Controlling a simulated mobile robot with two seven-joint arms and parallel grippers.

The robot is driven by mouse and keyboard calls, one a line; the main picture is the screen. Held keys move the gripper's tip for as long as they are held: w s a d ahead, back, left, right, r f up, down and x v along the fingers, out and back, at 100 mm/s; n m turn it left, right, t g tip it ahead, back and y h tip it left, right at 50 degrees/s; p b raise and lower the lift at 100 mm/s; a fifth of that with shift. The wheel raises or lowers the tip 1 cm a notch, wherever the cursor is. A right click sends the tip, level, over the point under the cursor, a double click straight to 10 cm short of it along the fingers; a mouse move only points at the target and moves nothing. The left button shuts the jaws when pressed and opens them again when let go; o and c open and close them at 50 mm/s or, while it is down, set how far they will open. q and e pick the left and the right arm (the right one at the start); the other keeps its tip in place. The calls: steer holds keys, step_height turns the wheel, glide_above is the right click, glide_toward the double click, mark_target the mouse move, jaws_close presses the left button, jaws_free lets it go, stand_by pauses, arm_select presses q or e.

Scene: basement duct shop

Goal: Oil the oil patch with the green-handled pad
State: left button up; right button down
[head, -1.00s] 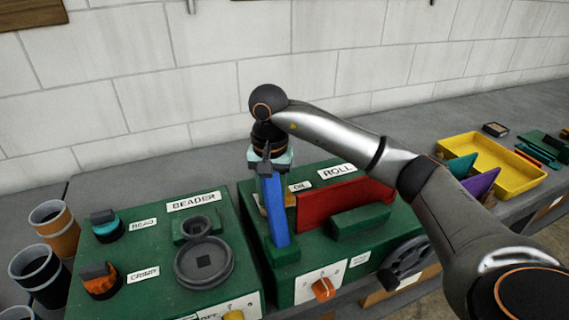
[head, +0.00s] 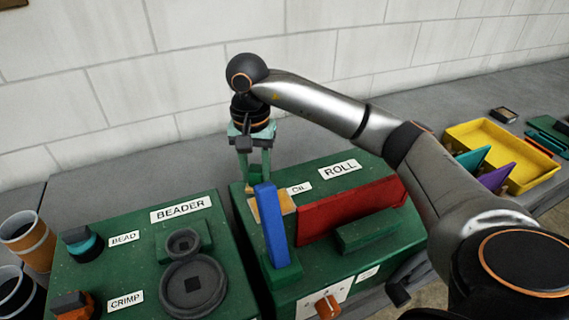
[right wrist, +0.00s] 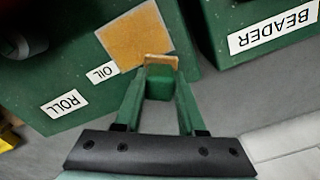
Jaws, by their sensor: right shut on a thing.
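The oil patch is a tan square (head: 283,201) beside the OIL label on the green ROLL machine; it also shows in the right wrist view (right wrist: 135,38). My right gripper (head: 253,176) is at the machine's back left edge, just behind the patch. In the right wrist view its fingers (right wrist: 161,76) are shut on the green handle (right wrist: 159,88) of the pad. The tan pad (right wrist: 160,61) shows at the fingertips, overlapping the patch's near edge in that view. I cannot tell whether pad and patch touch. My left gripper is not in view.
The BEADER machine (head: 140,262) is to the left. A yellow tray (head: 521,170) stands at right. Cups stand at far left.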

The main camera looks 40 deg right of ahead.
steer(key=shift+s+a+r, duration=0.1)
steer(key=shift+s+r, duration=0.05)
steer(key=shift+r, duration=0.4)
steer(key=shift+s+a+r, duration=0.1)
steer(key=shift+s+r, duration=0.05)
steer(key=shift+r, duration=0.35)
steer(key=shift+w+d+r, duration=0.1)
steer(key=shift+d+r, duration=0.1)
steer(key=shift+r, duration=1.25)
steer(key=shift+a+r, duration=0.1)
steer(key=shift+r, duration=0.6)
